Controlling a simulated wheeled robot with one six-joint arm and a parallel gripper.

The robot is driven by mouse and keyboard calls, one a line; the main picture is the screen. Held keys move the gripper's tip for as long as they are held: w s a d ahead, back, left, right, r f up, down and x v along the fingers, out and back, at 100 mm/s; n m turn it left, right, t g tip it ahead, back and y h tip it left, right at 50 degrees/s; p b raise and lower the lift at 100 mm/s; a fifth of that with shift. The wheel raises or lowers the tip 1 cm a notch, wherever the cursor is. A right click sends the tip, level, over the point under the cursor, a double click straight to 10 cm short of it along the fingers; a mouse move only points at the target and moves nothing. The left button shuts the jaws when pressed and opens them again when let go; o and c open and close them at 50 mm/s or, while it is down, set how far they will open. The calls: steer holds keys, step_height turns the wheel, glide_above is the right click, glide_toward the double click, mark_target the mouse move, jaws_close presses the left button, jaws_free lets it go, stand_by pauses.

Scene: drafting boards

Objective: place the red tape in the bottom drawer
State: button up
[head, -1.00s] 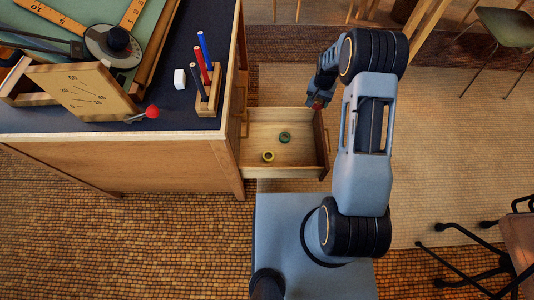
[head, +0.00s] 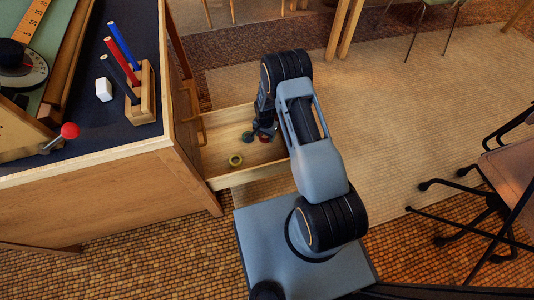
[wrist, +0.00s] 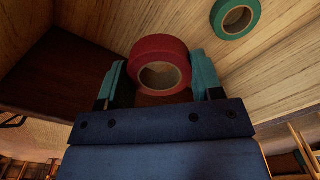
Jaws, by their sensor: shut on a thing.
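The red tape (wrist: 160,52) is a red ring with a tan core, held between the two teal fingers of my gripper (wrist: 160,80) in the wrist view. The drawer is pulled out from the wooden desk and has a pale wood floor. A green tape (wrist: 235,17) lies on that floor, and it also shows in the head view (head: 247,137). I cannot tell whether the red tape touches the drawer floor.
A pen holder (head: 146,95) and a white block (head: 104,89) stand on the desktop. A chair (head: 505,170) is at the right.

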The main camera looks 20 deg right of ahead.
steer(key=b, duration=0.2)
glide_above(269, 155)
step_height(269, 155, down, 5)
steer(key=shift+f, duration=0.2)
steer(key=shift+s+f+b, duration=0.1)
steer(key=shift+f+b, duration=0.6)
steer(key=shift+f, duration=0.95)
steer(key=shift+f, duration=0.2)
steer(key=o, duration=0.9)
